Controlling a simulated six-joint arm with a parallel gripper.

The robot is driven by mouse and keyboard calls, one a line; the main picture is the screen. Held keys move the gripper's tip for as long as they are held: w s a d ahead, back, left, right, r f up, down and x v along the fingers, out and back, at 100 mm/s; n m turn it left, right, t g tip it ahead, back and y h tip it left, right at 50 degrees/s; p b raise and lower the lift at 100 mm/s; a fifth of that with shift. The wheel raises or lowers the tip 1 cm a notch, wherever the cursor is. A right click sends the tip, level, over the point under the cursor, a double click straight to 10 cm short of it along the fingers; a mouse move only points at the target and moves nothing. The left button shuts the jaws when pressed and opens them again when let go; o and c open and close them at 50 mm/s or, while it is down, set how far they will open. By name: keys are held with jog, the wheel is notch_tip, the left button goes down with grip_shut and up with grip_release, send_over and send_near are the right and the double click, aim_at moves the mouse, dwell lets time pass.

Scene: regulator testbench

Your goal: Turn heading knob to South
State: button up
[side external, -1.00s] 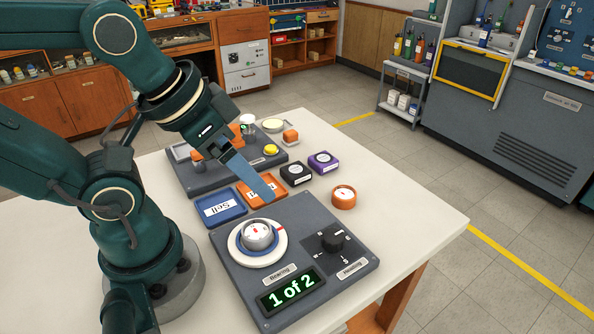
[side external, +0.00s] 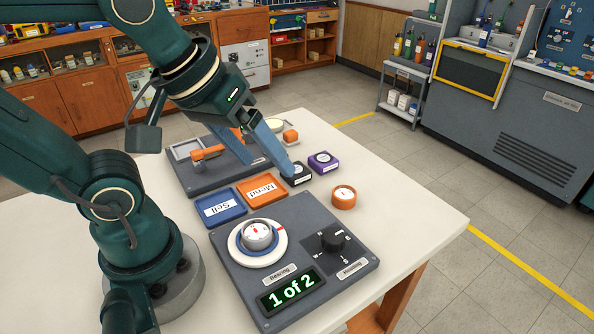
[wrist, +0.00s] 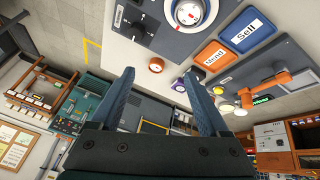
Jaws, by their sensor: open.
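The black heading knob (side external: 333,237) sits at the right of the grey panel (side external: 233,276), above a label reading "Heading". It has a white pointer mark, and letters stand around it; its exact setting is too small to tell. The knob also shows at the top of the wrist view (wrist: 138,24). My gripper (side external: 283,147) is open and empty. It is in the air beyond the panel, its fingers in front of the black box in the side view. In the wrist view its two blue fingers (wrist: 160,92) are wide apart with nothing between them.
Behind the panel are a blue Sell tray (side external: 220,207) and an orange Mend tray (side external: 262,191). An orange round gauge (side external: 344,197) stands right of them, near a purple box (side external: 323,162).

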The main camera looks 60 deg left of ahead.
jog(key=w+d+n+g, duration=0.1)
jog(key=w+n, duration=0.3)
jog(key=n+g, duration=0.3)
jog(key=g, duration=0.1)
send_over(334, 235)
jog(key=f, duration=0.7)
jog(key=shift+w+a+f, duration=0.15)
jog(key=shift+w+a, duration=0.1)
jog(key=shift+g, duration=0.3)
jog(key=f, duration=0.5)
jog(key=shift+s+d+f, duration=0.2)
jog(key=shift+s+f, duration=0.1)
jog(key=shift+f, duration=0.65)
grip_shut()
